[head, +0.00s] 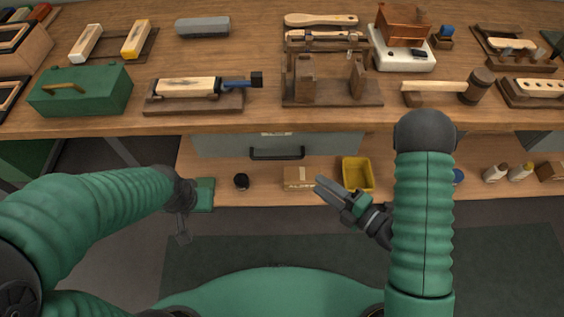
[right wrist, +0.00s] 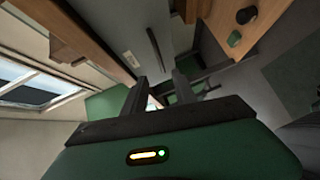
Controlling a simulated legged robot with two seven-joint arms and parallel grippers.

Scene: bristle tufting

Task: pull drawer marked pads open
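A grey drawer (head: 330,146) sits under the bench top and looks shut. Its black bar handle (head: 277,154) runs across its front. A small label (head: 277,133) at its top edge is mostly cut off by the bench, and I cannot read it. My right gripper (head: 324,187) is in front of the bench, right of the handle and apart from it. In the right wrist view its two fingers (right wrist: 160,92) stand apart with nothing between them, and the dark handle (right wrist: 159,50) shows beyond them. My left gripper (head: 183,235) hangs low at left, too dark to read.
A lower shelf holds a cardboard box (head: 298,178), a yellow bin (head: 357,173), a dark round item (head: 241,181) and several bottles. The bench top (head: 270,118) carries tools, a green box (head: 80,91) and wooden fixtures. The floor before the drawer is clear.

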